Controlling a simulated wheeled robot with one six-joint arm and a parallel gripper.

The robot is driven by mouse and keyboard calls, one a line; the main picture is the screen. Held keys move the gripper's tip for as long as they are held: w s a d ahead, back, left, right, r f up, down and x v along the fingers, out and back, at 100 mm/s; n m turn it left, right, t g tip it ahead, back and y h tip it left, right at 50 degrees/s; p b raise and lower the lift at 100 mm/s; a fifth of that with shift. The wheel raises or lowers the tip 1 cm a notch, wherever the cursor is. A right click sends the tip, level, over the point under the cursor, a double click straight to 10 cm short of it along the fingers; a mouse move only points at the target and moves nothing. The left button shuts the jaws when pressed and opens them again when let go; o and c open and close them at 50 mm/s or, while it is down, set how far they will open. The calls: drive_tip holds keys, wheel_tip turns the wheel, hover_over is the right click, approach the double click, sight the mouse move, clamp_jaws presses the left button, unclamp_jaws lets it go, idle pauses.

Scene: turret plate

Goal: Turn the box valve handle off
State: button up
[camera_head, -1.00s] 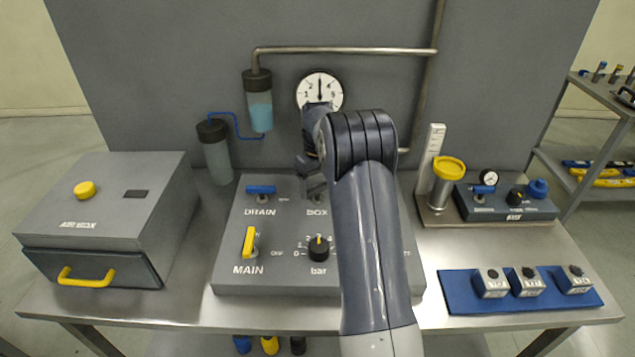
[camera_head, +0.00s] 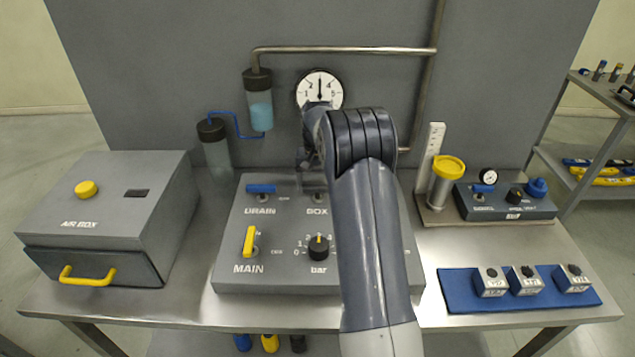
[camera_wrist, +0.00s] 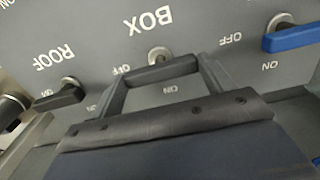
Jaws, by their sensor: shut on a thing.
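The BOX valve handle (camera_wrist: 158,74) is a dark bar in the wrist view, lying crosswise below its round pivot and the upside-down BOX label. My gripper (camera_wrist: 163,68) has one finger at each end of this bar and is shut on it. The printed OFF is to the left of the pivot and ON is below it, partly near the right finger. In the head view my gripper (camera_head: 307,160) is behind the BOX label, mostly hidden by my wrist. The handle itself cannot be made out there.
The grey valve panel (camera_head: 228,270) also carries a blue DRAIN handle (camera_head: 261,188), a yellow MAIN handle (camera_head: 249,240) and a black bar knob (camera_head: 318,247). A dark ROOF handle (camera_wrist: 58,99) is close to my left finger in the wrist view.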

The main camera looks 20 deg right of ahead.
sight(317, 186)
idle(0.4)
drive_tip(key=o, duration=1)
drive_tip(key=shift+r, duration=0.1)
wheel_tip(317, 186, up, 11)
drive_tip(key=b, duration=0.1)
drive_tip(key=shift+f, duration=0.2)
wheel_tip(317, 186, down, 11)
drive_tip(key=shift+r+p, duration=0.1)
drive_tip(key=shift+p, duration=0.4)
